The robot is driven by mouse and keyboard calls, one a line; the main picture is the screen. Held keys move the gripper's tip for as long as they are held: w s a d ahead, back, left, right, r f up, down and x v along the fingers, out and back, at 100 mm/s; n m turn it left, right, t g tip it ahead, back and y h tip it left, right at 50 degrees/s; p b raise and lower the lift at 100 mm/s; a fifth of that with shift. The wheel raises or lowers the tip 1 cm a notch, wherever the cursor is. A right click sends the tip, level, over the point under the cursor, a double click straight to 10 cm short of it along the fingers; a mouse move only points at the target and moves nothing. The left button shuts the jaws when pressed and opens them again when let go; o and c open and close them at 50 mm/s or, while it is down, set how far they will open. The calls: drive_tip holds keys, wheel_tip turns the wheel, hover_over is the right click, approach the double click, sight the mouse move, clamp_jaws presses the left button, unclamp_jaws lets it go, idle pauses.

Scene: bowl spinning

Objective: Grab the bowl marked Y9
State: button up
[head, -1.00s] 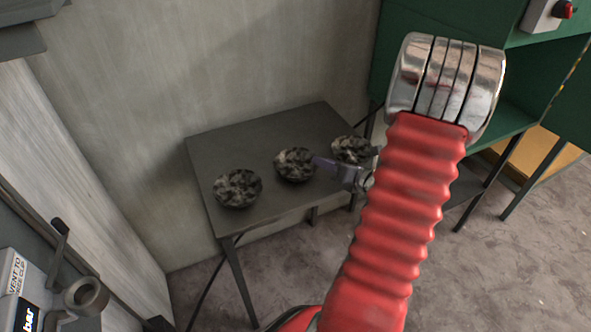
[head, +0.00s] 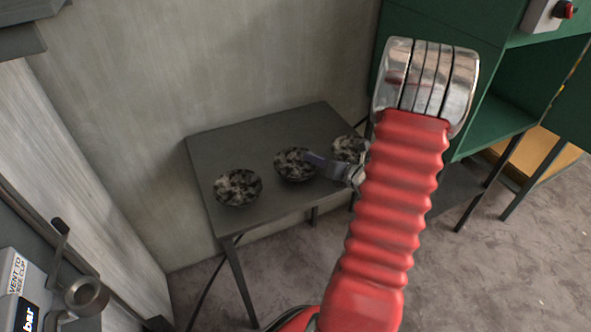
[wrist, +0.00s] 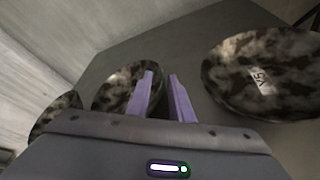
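Three mottled black-and-grey bowls stand in a row on a dark table: left bowl (head: 238,188), middle bowl (head: 294,164) and right bowl (head: 347,149). My gripper (head: 313,160) reaches in from the right, its fingers over or beside the middle bowl's right edge. In the wrist view, the two purple fingers (wrist: 161,76) are apart with nothing between them. One bowl (wrist: 125,88) lies behind the fingers, partly hidden. A nearer bowl (wrist: 265,75) at the right bears a pale label with small rotated characters that I cannot read surely. Another bowl (wrist: 58,115) is partly cut off at the lower left.
The table (head: 265,130) has bare room behind the bowls and stands against a grey wall (head: 200,70). A green cabinet (head: 510,100) is to the right. Grey equipment (head: 60,295) stands at the lower left.

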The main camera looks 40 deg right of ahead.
clamp_jaws()
drive_tip(key=shift+r, duration=0.1)
idle(0.3)
drive_tip(key=shift+r, duration=4.95)
